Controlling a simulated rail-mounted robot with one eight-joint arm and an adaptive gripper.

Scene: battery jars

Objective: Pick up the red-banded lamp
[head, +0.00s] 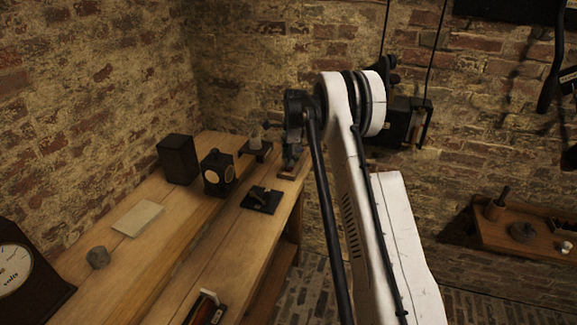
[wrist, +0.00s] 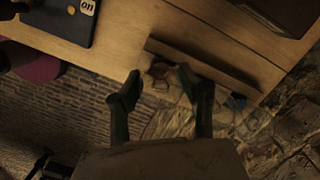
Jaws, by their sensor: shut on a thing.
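My gripper (wrist: 158,80) shows in the wrist view with its two dark fingers a little apart, shut on a small dim thing (wrist: 160,70) between the tips. The thing looks brownish and blurred against the background; I cannot make out a red band on it. In the head view my gripper (head: 292,160) points down at the far right end of the wooden bench (head: 165,245), and what it holds is mostly hidden. I cannot tell whether the held thing still touches the bench.
A black switch plate (head: 262,198) lies near the gripper; it also shows in the wrist view (wrist: 62,20). Dark boxes (head: 178,159) (head: 217,172), a paper (head: 138,217), a grey lump (head: 98,257) and a voltmeter (head: 22,270) stand further left. A wall shelf (head: 510,240) is at right.

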